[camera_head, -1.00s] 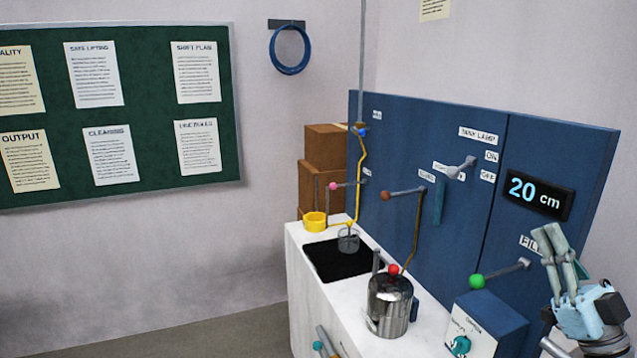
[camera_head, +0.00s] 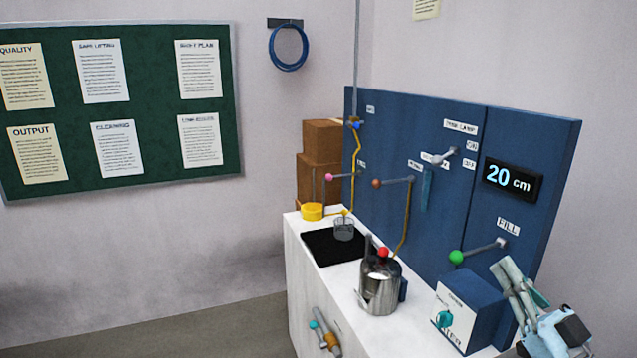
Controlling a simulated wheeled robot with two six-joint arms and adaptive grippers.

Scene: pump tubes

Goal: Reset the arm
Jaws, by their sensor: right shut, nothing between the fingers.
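My right gripper (camera_head: 513,287) is at the lower right, beside the blue box (camera_head: 468,310) with the teal knob. Its pale fingers point up and lie close together, shut with nothing between them. The fingertips are to the right of the green-balled lever (camera_head: 478,250) under the FILL label and look apart from it. The rest of my right arm is cut off by the picture's lower edge. My left gripper is not in view.
A blue panel (camera_head: 380,125) with levers and a "20 cm" display (camera_head: 512,180) stands behind the white counter (camera_head: 301,246). A metal pot (camera_head: 380,287) with a red knob, a black mat (camera_head: 325,245) and a yellow ring (camera_head: 312,211) sit on the counter. Boxes (camera_head: 322,145) stand behind.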

